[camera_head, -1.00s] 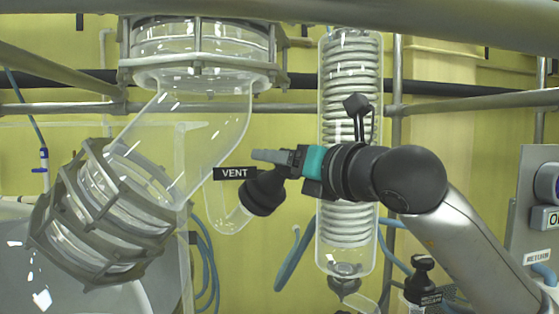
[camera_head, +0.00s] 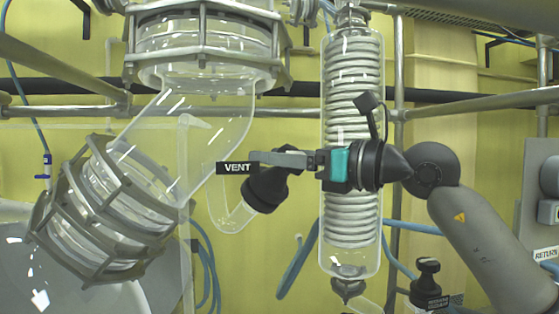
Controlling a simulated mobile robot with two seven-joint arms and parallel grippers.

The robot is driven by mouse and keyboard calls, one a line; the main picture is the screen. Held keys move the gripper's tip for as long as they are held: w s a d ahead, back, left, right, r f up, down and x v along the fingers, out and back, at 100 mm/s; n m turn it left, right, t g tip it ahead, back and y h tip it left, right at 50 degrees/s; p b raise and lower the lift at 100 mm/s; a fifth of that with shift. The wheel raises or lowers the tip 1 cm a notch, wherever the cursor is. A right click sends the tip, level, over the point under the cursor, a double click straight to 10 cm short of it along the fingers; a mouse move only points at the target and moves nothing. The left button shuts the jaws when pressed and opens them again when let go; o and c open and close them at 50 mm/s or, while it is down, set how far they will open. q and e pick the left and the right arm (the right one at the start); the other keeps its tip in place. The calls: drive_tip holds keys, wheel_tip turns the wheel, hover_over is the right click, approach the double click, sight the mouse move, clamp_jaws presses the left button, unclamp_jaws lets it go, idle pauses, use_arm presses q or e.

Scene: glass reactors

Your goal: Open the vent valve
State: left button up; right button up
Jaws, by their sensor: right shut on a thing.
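The vent valve (camera_head: 266,190) is a black knob-like body on a short clear glass branch, below the big glass elbow. A black label reading VENT (camera_head: 237,168) sits at its upper left. My right gripper (camera_head: 290,160) comes in from the right and is shut at the top of the valve. Its grey fingers hide what they grip, apparently the upper part of the valve. My left gripper is not in view.
A tall glass coil condenser (camera_head: 352,110) stands right behind my right gripper. A flanged glass elbow (camera_head: 205,130) is at left. Metal rails (camera_head: 460,106) cross behind. Another black valve (camera_head: 427,280) is at lower right.

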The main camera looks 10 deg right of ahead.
drive_tip(key=n+g+y, duration=0.1)
drive_tip(key=n, duration=0.1)
drive_tip(key=n+g+y, duration=0.1)
drive_tip(key=n+g, duration=0.1)
drive_tip(key=shift+s+a+r+n+p, duration=0.1)
drive_tip(key=shift+s+a+n+p, duration=0.1)
drive_tip(key=shift+n+p, duration=0.1)
drive_tip(key=n+g, duration=0.1)
drive_tip(key=n+g+p, duration=0.1)
drive_tip(key=n, duration=0.1)
drive_tip(key=shift+s+g+y, duration=0.2)
drive_tip(key=shift+g+y, duration=0.2)
drive_tip(key=n+g+p, duration=0.2)
drive_tip(key=n, duration=0.1)
drive_tip(key=n+g+p, duration=0.1)
drive_tip(key=n+g, duration=0.1)
drive_tip(key=shift+s+a, duration=0.15)
drive_tip(key=shift+s, duration=0.15)
drive_tip(key=shift+s+f+n+g+h+p, duration=0.1)
drive_tip(key=shift+f+n+g+h+p, duration=0.25)
drive_tip(key=shift+n, duration=0.3)
drive_tip(key=shift+s+f+n+g+h+p, duration=0.15)
drive_tip(key=shift+n+g+p, duration=0.15)
drive_tip(key=shift+n+g, duration=0.25)
drive_tip(key=shift+w, duration=0.1)
drive_tip(key=o, duration=1.4)
